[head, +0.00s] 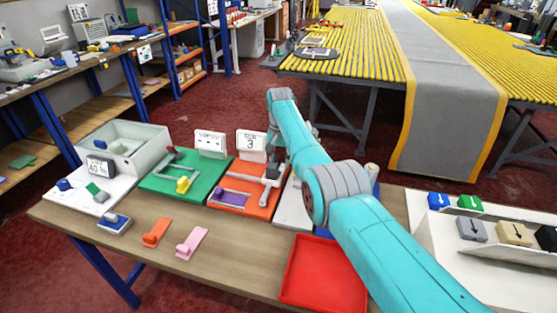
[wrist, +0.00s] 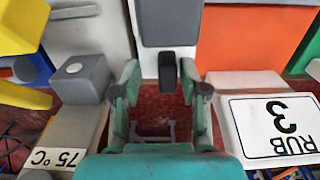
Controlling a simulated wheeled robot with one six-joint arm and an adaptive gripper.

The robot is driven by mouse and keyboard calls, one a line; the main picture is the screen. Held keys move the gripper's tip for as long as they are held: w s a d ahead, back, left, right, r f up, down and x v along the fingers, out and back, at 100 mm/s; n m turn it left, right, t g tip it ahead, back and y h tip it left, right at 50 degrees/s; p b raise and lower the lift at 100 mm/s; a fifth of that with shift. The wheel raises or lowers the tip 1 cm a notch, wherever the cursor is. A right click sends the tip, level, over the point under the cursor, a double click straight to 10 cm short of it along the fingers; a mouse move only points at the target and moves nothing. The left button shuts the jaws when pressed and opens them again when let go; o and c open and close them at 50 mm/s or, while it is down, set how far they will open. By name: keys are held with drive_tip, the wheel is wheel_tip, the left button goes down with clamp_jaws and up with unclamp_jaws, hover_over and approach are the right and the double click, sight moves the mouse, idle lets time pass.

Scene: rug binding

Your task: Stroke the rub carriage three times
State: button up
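The rub station's orange base (head: 225,205) lies on the bench with the "RUB 3" sign (head: 251,145) behind it. The orange base also shows at upper right in the wrist view (wrist: 250,38), above the upside-down RUB 3 sign (wrist: 278,122). My gripper (wrist: 160,85) is open, its two fingers apart. A dark upright block (wrist: 168,74) shows between them, not visibly gripped.
A "75 °C" sign (wrist: 55,158) and grey block (wrist: 82,78) are left of my gripper in the wrist view. A green base (head: 165,185) stands left of the orange one. A red tray (head: 318,272) lies in front, near pink (head: 191,242) and orange (head: 156,232) pieces.

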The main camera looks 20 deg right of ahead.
drive_tip(key=shift+a, duration=0.1)
drive_tip(key=shift+r, duration=0.6)
wheel_tip(320, 180, up, 11)
drive_tip(key=shift+f, duration=0.1)
